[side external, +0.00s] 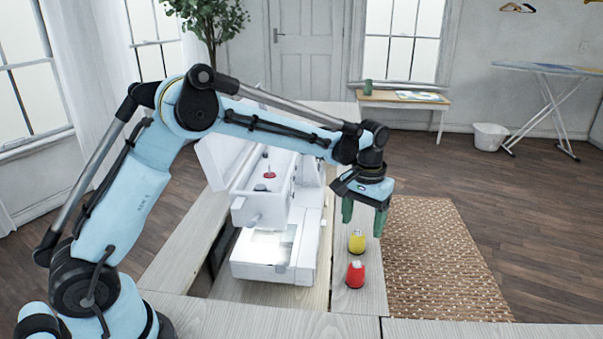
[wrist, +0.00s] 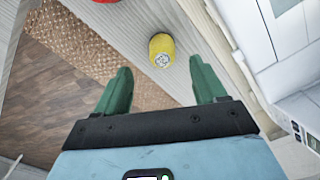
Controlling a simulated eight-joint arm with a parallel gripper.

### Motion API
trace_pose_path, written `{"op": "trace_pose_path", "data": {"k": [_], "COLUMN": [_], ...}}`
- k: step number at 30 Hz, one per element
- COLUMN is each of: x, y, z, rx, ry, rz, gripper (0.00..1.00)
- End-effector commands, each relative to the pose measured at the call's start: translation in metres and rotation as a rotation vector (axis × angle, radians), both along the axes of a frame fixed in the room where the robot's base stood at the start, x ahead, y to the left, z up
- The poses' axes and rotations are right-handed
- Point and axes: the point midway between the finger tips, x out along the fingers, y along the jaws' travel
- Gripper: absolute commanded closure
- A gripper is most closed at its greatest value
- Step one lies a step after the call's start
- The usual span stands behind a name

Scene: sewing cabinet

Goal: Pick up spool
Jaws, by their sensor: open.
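A yellow spool (side external: 357,241) stands upright on the narrow pale wooden strip to the right of the sewing machine. A red spool (side external: 355,274) stands nearer the camera on the same strip. My gripper (side external: 363,222) is open and empty, pointing down, above and a little behind the yellow spool. In the wrist view the yellow spool (wrist: 162,50) shows beyond and between the two green fingertips (wrist: 160,82), apart from them. The red spool (wrist: 104,1) is cut off at the top edge there.
The white sewing machine (side external: 265,251) stands in the cabinet directly left of the strip; its body also fills the right of the wrist view (wrist: 290,50). Right of the strip the cabinet edge drops to a woven rug (side external: 440,260).

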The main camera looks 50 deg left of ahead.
Motion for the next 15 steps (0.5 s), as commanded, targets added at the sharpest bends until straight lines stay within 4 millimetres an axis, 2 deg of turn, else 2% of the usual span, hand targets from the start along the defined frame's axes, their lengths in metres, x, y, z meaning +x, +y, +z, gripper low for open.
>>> {"op": "trace_pose_path", "data": {"k": [5, 12, 15], "x": [-0.001, -0.004, -0.004], "y": [0.001, 0.003, 0.003], "z": [-0.011, -0.045, -0.053], "rx": [0.000, 0.000, 0.000], "ry": [0.000, -0.001, -0.002], "rz": [0.000, 0.000, 0.001], "gripper": [0.29, 0.29, 0.29]}}
